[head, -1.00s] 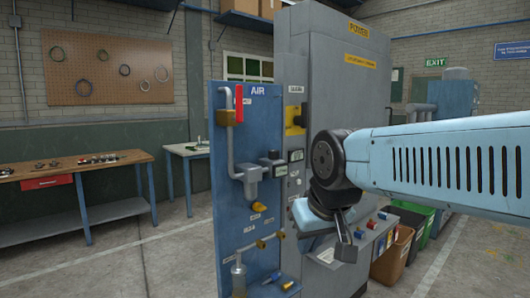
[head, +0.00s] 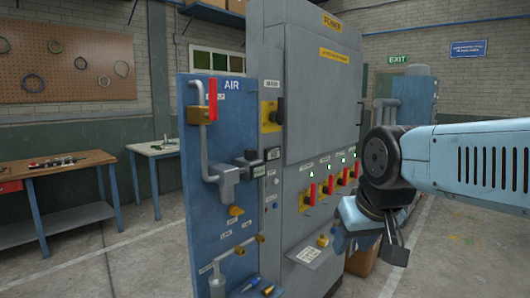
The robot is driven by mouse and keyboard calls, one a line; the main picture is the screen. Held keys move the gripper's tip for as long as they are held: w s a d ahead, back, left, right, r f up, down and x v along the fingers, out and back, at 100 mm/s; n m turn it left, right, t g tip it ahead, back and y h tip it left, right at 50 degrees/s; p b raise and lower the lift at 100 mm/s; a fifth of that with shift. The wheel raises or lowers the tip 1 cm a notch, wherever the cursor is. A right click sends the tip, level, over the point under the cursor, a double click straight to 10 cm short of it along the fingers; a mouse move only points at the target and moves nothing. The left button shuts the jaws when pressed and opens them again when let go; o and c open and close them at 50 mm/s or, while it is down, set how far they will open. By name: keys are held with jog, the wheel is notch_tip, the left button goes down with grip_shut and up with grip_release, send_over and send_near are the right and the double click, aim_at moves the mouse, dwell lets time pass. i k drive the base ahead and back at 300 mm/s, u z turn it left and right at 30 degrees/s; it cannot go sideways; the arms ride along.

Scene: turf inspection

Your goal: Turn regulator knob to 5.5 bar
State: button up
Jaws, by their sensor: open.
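The blue AIR panel (head: 205,250) stands left of centre in the head view. A yellow knob (head: 236,211) sits lower on the panel. I cannot tell for certain which is the regulator knob, and the display reading is too small to read. My gripper (head: 374,243) is open, well to the right of the panel and in front of the cabinet's right side. It touches no knob, and I see nothing in it.
A red handle (head: 212,99) stands at the panel's upper part. A workbench (head: 75,172) is at the left. Open floor (head: 120,262) lies front left; a bin (head: 361,262) is behind my gripper.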

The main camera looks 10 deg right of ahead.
aim_at(250, 154)
jog(key=u, duration=0.05)
jog(key=k, duration=0.8)
jog(key=u, duration=0.65)
jog(key=i, duration=1.05)
jog(key=z, duration=0.05)
